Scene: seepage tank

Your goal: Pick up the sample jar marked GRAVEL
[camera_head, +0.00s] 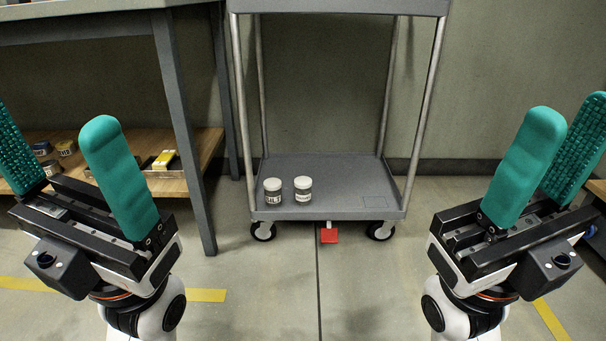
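Two small sample jars with pale lids stand upright side by side on the lower shelf of a grey cart (340,180). The left jar (272,191) has dark contents around a light label. The right jar (303,190) looks paler. The lettering is too small to read, so I cannot tell which is marked GRAVEL. My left gripper (52,122) is open and empty, raised left of the cart. My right gripper (566,112) is open and empty, raised right of the cart. Both are well apart from the jars.
A grey workbench with a wooden lower shelf (205,145) stands at the left; its leg is close to the cart. Small containers and a yellow item (164,159) lie on that shelf. A red pedal (329,236) sticks out under the cart. The floor in front is clear.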

